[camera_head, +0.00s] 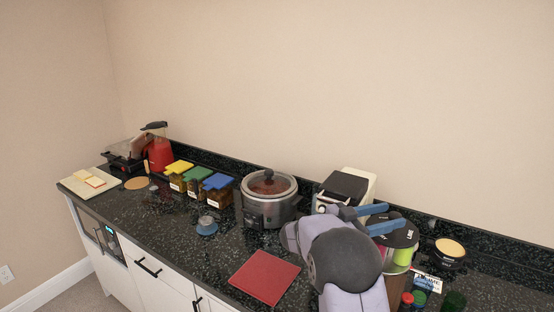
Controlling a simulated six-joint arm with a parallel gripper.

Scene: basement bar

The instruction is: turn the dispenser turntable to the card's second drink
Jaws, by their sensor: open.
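The dispenser turntable (401,258) stands at the right of the counter, behind and right of my arm. It has a dark top with pale lettering too small to read surely, and a yellow-green section shows on its side. My gripper (397,216) is open, its two blue fingers pointing right at the height of the turntable's top. In this view they overlap its left part, and I cannot tell whether they touch it. A small white card (428,283) with dark print stands in front of the turntable; its lines are not clearly legible. My arm hides the turntable's lower left.
Red- and green-capped items (407,299) and a dark green cup (455,301) stand at the front right. A black tub (450,257) is right of the turntable. A white-and-black appliance (346,186) and a slow cooker (264,211) stand left. A red mat (264,277) lies flat.

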